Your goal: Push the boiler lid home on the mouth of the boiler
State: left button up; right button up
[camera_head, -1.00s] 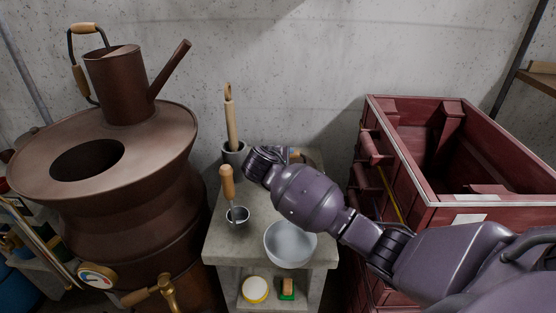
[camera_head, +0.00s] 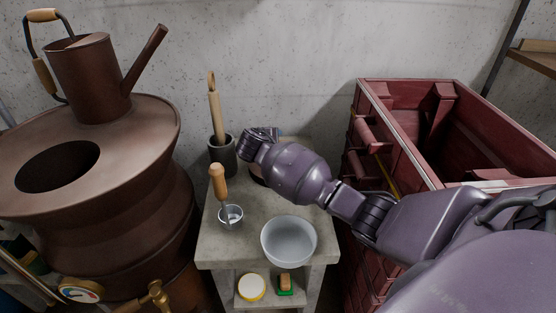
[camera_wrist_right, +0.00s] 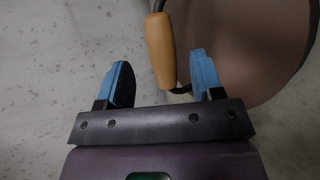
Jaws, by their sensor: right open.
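The brown boiler (camera_head: 150,140) stands at the left in the head view, and its round mouth (camera_head: 57,167) is open and dark. The boiler lid (camera_wrist_right: 245,50) looks to be the brown disc in the right wrist view, with a wooden handle (camera_wrist_right: 161,52) on a dark bracket. In the head view my right arm hides most of it; a brown sliver (camera_head: 257,179) shows beneath the arm. My right gripper (camera_wrist_right: 160,62) is open, with a blue-padded finger on either side of the handle and gaps between. My left gripper is out of view.
A brown can with a slanted spout (camera_head: 88,75) stands on the boiler. The small stone table (camera_head: 212,246) holds a grey pot (camera_head: 222,157) with a wooden-handled tool, a small metal cup (camera_head: 231,217) and a pale bowl (camera_head: 288,241). A red crate (camera_head: 365,92) stands at the right.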

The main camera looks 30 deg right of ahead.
jog(key=b+x, duration=0.1)
jog(key=x, duration=0.3)
jog(key=shift+w+d+f, duration=0.1)
jog(key=shift+f, duration=0.2)
jog(key=shift+r, duration=0.1)
grip_shut()
